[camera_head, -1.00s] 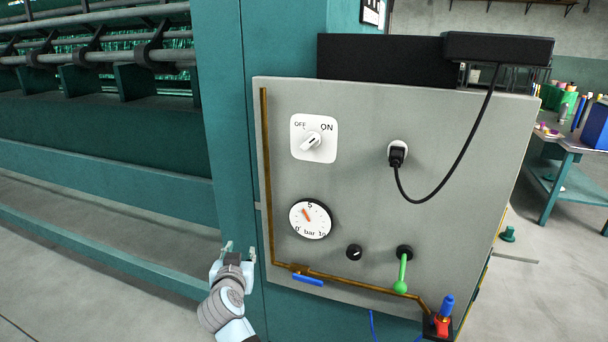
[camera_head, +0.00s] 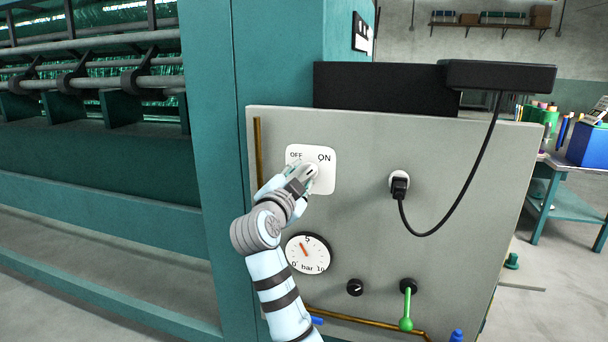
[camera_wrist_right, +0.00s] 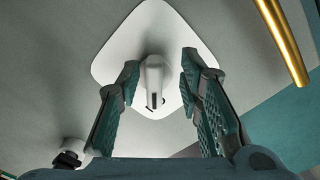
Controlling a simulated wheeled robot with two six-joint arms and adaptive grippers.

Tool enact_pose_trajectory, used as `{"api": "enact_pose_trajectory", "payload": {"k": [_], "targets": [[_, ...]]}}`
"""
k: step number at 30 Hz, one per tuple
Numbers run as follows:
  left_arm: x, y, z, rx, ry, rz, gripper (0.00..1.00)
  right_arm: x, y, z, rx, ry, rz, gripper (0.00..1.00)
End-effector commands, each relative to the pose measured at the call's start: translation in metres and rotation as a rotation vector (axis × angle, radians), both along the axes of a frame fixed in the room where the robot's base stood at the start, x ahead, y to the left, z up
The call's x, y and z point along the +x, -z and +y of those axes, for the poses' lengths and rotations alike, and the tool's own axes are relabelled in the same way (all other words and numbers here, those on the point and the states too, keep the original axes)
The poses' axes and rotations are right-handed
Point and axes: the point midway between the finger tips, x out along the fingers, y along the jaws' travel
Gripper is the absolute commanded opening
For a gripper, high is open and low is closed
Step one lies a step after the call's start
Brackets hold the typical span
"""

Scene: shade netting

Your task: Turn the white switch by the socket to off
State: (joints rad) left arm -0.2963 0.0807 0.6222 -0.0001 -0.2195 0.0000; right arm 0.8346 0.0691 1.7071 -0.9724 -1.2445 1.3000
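The white switch is a rounded white plate (camera_head: 325,180) marked OFF and ON, with a turning knob (camera_head: 311,170) at its middle. My right gripper (camera_head: 297,176) is in front of the plate and hides its lower left part. In the right wrist view the knob (camera_wrist_right: 154,75) stands between the two open fingers of my right gripper (camera_wrist_right: 160,66), with gaps on both sides. The knob's dark mark shows there; in the head view its angle is partly hidden. The socket (camera_head: 399,181) with a black plug is to the right. My left gripper is out of view.
The switch is on a grey panel (camera_head: 450,250). Below it are a pressure gauge (camera_head: 307,254), a black knob (camera_head: 355,287) and a green lever (camera_head: 406,308). A brass pipe (camera_head: 258,150) runs along the left edge. A black cable (camera_head: 470,185) hangs from the plug.

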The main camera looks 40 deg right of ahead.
Motion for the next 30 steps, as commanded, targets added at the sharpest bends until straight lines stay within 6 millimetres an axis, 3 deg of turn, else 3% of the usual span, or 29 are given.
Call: {"api": "enact_pose_trajectory", "payload": {"k": [9,15,30], "targets": [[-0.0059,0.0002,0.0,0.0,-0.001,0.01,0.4,-0.0059,0.0006,-0.0119,0.0,0.016,0.001,0.32],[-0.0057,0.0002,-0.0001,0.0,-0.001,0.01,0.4,-0.0061,0.0007,-0.0119,0.0,0.016,0.001,0.0],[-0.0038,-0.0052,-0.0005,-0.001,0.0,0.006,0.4,-0.0048,0.0013,-0.0102,-0.034,0.013,0.057,0.0]]}}
